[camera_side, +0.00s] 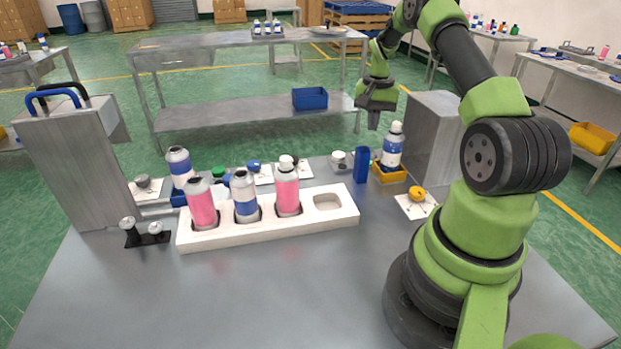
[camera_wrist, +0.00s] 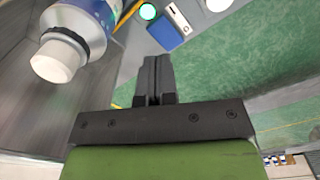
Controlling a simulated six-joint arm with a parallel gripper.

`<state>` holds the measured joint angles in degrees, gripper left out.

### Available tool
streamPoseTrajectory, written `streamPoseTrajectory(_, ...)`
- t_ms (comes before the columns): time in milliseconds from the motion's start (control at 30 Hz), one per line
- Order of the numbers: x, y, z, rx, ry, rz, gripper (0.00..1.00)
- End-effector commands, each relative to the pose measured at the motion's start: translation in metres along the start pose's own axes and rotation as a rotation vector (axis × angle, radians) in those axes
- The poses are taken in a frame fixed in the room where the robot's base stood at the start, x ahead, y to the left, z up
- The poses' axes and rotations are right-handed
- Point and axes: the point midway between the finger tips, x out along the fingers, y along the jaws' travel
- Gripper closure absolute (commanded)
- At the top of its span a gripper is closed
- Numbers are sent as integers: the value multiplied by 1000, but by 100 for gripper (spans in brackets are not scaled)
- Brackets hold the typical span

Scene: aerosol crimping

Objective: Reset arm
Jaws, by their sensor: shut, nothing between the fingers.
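My gripper (camera_side: 374,118) is raised above the back right of the work table. In the wrist view its fingers (camera_wrist: 152,80) are shut together with nothing between them. A white and blue bottle with a white top (camera_side: 392,147) stands upright in a yellow holder (camera_side: 388,173), just below and right of my gripper and apart from it. The same bottle shows at the upper left of the wrist view (camera_wrist: 62,50). A white rack (camera_side: 270,228) holds two pink bottles (camera_side: 201,206) (camera_side: 287,190) and a blue and white bottle (camera_side: 245,198); its right slot (camera_side: 328,202) is empty.
A blue block (camera_side: 361,165) stands near the yellow holder. A grey box (camera_side: 432,135) rises behind it. The table front (camera_side: 270,300) is clear.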

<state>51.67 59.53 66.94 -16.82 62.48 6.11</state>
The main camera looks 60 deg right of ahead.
Motion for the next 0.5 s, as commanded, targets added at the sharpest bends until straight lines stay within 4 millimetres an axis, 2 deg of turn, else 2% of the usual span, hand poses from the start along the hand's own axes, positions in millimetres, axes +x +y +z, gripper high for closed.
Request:
streamPoseTrajectory(133, -34, -23, 15, -63, 36, -29, 100)
streamPoseTrajectory(233, -75, -48, 42, -145, 77, -70, 100)
streamPoseTrajectory(400, -143, -78, 109, -304, 145, -156, 100)
streamPoseTrajectory(500, -175, -83, 153, -396, 180, -212, 100)
